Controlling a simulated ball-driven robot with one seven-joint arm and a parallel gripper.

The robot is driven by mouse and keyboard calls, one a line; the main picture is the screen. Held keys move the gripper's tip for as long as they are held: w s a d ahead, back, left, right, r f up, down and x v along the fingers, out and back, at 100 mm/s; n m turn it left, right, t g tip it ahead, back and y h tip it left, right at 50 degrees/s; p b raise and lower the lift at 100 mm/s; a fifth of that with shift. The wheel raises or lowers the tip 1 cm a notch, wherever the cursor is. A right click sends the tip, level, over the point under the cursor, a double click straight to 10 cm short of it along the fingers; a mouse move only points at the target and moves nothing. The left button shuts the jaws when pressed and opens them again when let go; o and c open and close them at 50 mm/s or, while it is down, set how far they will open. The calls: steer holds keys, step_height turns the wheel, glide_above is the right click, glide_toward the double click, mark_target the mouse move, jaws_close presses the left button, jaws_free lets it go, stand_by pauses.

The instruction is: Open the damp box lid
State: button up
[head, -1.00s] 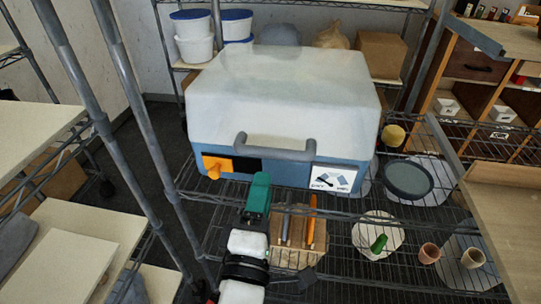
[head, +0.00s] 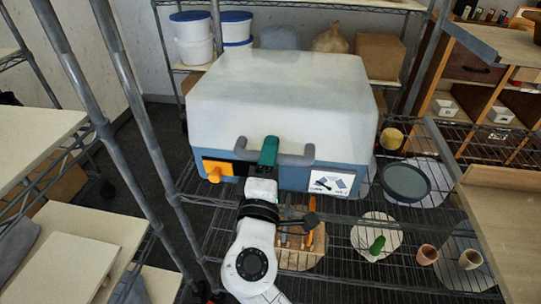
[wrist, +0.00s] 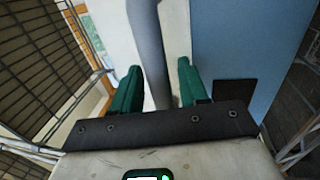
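The damp box has a whitish lid (head: 285,95) that sits shut on a blue base (head: 293,178). A grey bar handle (head: 295,158) runs along the lid's lower front edge. My gripper (head: 268,150), with green fingers, is at the middle of the handle and hides that part in the head view. In the wrist view the handle (wrist: 150,45) passes between the two spread fingers of my gripper (wrist: 160,68). A gap shows on each side of the bar.
The box stands on a wire rack shelf (head: 350,265). A dark round dish (head: 406,181) and a yellow cup (head: 391,138) are to its right. Small pots (head: 427,254) stand nearer. Rack posts (head: 140,120) rise at left. Wooden tool holder lies below my gripper.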

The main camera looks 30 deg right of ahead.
jaws_close()
stand_by(0.4)
